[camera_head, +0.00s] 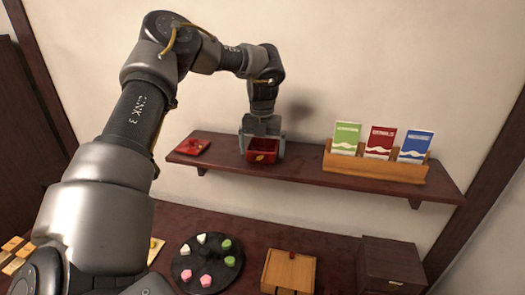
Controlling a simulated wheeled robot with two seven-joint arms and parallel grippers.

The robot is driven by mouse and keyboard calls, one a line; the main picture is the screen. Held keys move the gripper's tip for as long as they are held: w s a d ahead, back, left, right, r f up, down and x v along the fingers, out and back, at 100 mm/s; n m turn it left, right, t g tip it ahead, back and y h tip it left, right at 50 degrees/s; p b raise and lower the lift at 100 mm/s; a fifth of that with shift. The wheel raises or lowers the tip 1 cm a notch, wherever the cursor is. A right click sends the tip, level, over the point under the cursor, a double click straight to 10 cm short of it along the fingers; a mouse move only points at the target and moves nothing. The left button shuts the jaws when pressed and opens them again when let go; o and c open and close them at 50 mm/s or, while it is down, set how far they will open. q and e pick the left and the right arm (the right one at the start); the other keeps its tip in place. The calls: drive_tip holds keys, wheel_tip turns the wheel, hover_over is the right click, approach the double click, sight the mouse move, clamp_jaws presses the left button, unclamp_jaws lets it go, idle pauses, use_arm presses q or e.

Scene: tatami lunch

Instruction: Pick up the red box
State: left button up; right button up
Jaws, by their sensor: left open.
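The red box (262,156) stands on the wall shelf, open at the top, with a gold mark on its front. My left gripper (262,143) is pointing down over it from above. Its jaws are open, with one finger at the left side and one at the right side of the box. Whether the fingers touch the box, I cannot tell. My right gripper is not in view.
A flat red piece (193,147), perhaps a lid, lies left on the shelf (308,168). A wooden holder (375,170) with three packets stands right. Below, the table holds a dark round plate (186,247) of sweets, a wooden box (288,271) and a dark box (388,262).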

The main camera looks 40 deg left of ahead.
use_arm(q)
drive_tip(key=shift+d, duration=0.15)
drive_tip(key=shift+c, duration=0.8)
drive_tip(key=c, duration=0.7)
drive_tip(key=shift+c, duration=0.3)
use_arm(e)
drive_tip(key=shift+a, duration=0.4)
use_arm(q)
drive_tip(key=shift+r, duration=0.15)
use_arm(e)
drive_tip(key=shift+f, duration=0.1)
